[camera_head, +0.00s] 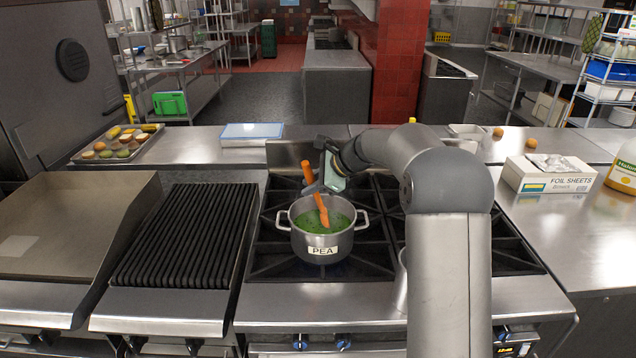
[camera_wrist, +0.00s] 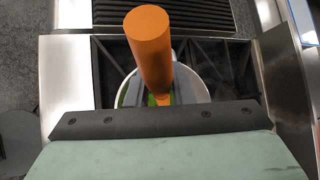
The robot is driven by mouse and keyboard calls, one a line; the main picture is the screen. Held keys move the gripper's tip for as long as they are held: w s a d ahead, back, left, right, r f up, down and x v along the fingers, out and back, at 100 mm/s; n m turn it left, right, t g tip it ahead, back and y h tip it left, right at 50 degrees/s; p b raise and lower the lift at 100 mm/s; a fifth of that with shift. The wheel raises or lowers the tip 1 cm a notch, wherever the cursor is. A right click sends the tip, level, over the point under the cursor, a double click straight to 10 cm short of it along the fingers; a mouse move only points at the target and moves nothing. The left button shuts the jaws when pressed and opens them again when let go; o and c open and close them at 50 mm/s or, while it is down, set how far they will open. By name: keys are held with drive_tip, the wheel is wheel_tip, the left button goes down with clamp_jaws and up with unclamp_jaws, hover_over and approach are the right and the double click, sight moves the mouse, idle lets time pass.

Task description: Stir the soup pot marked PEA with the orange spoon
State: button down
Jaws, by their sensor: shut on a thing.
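The soup pot marked PEA (camera_head: 322,249) stands upright on the stove's black grate, its label facing me, with green soup inside. The orange spoon (camera_head: 322,208) stands tilted in the pot, its lower end at the green soup. My gripper (camera_head: 316,188) is above the pot, shut on the spoon's shaft. In the wrist view the orange handle (camera_wrist: 150,45) sticks up between my fingers (camera_wrist: 158,90), and the pot's rim (camera_wrist: 117,80) shows partly below. The spoon's tip is hidden in the soup.
A ridged grill (camera_head: 187,235) and a flat griddle (camera_head: 75,225) lie left of the stove. A tray of food (camera_head: 80,157) sits behind them. A foil sheets box (camera_head: 548,172) and a yellow-labelled jug (camera_head: 626,170) stand on the right counter. A pale vessel beside my arm is mostly hidden.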

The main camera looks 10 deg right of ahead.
sight(309, 174)
drive_tip(key=shift+a, duration=0.2)
drive_tip(key=shift+r+p, duration=0.45)
drive_tip(key=shift+r, duration=4.8)
